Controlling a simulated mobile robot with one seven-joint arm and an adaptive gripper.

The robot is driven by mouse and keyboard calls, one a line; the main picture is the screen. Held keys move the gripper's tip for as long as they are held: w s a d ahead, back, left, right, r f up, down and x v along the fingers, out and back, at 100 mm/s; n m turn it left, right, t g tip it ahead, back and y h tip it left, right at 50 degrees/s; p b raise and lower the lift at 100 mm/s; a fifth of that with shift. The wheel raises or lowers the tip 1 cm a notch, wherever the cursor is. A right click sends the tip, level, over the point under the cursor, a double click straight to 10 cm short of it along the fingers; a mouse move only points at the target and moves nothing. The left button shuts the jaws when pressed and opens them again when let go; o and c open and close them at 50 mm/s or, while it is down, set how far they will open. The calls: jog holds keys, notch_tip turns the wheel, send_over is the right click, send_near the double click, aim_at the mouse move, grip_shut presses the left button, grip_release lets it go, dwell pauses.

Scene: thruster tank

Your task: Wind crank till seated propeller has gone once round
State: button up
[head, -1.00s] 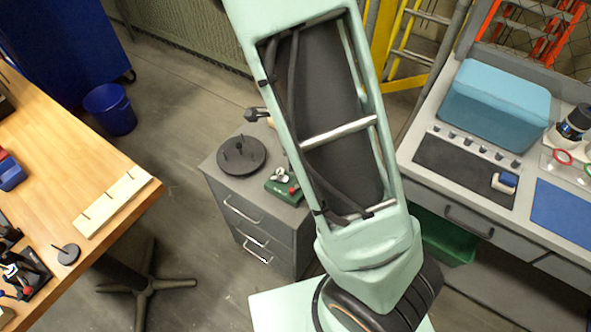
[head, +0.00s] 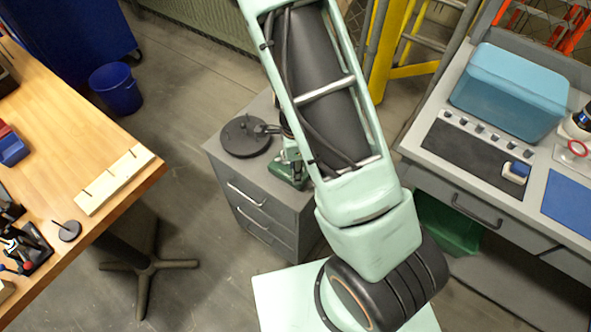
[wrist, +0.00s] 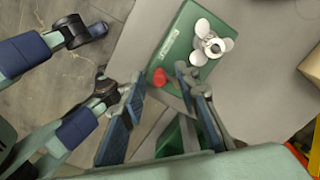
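The green box (wrist: 187,45) sits on the grey cabinet, with a white, three-bladed propeller (wrist: 212,42) on its top around a metallic hub. A red crank knob (wrist: 158,77) is at the box's near-left edge in the wrist view. My gripper (wrist: 160,90) is open, with dark, blue-padded fingers. Its nearer fingertips lie either side of the red knob in this view; I cannot tell whether they touch it. Part of the gripper also extends to the upper left. In the head view my arm and gripper (head: 288,160) hide most of the box.
A wooden table (head: 60,120) with a pegged board is at left. A workbench with a blue bin (head: 510,90) is at right.

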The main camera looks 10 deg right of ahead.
grip_shut()
